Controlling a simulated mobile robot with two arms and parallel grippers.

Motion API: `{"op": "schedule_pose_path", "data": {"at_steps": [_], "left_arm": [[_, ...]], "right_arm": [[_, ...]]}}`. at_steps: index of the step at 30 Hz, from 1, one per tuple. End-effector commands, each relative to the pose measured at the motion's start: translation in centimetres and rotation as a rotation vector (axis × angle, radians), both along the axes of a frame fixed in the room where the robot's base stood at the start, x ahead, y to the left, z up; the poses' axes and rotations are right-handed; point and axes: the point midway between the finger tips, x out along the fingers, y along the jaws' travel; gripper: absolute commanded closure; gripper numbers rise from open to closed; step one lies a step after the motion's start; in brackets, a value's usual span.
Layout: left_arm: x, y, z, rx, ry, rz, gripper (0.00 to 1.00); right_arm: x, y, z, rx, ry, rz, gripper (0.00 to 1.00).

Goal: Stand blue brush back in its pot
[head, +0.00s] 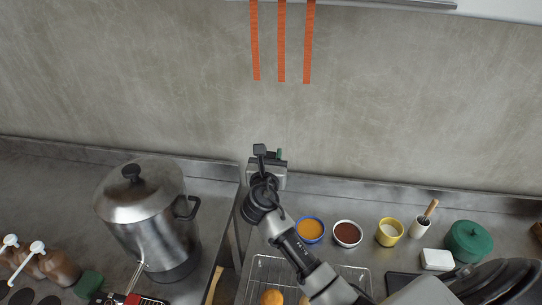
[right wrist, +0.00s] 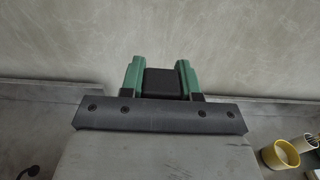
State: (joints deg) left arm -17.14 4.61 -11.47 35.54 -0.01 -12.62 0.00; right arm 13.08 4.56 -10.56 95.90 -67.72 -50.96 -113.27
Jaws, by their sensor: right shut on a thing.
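My right gripper (head: 277,155) is up near the wall, above the back edge of the counter. In the right wrist view its green fingers (right wrist: 160,80) are shut on a dark block (right wrist: 161,84). The block's colour reads nearly black, and I cannot tell if it is part of the blue brush. No clearly blue brush shows. A small white pot (head: 419,230) stands at the right of the counter, with a wooden-handled utensil (head: 431,209) leaning in it. The pot also shows in the right wrist view (right wrist: 312,143). My left gripper is not in view.
A large steel pot (head: 150,225) stands left of my right arm. A blue-rimmed bowl (head: 310,230), a white bowl of brown stuff (head: 347,234), a yellow cup (head: 389,232), a white block (head: 437,260) and a green lidded pot (head: 469,241) stand to the right. A wire rack (head: 345,271) lies in front.

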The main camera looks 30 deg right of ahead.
Motion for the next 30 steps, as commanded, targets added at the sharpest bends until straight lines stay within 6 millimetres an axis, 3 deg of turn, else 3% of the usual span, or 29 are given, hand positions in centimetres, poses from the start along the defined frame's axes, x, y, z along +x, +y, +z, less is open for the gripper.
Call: {"op": "schedule_pose_path", "data": {"at_steps": [17,30], "left_arm": [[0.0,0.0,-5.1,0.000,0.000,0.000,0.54],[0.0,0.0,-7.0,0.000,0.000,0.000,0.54]], "right_arm": [[0.0,0.0,-4.3,0.000,-0.001,0.000,0.92],[0.0,0.0,-7.7,-0.001,0.000,0.001,0.92]]}}
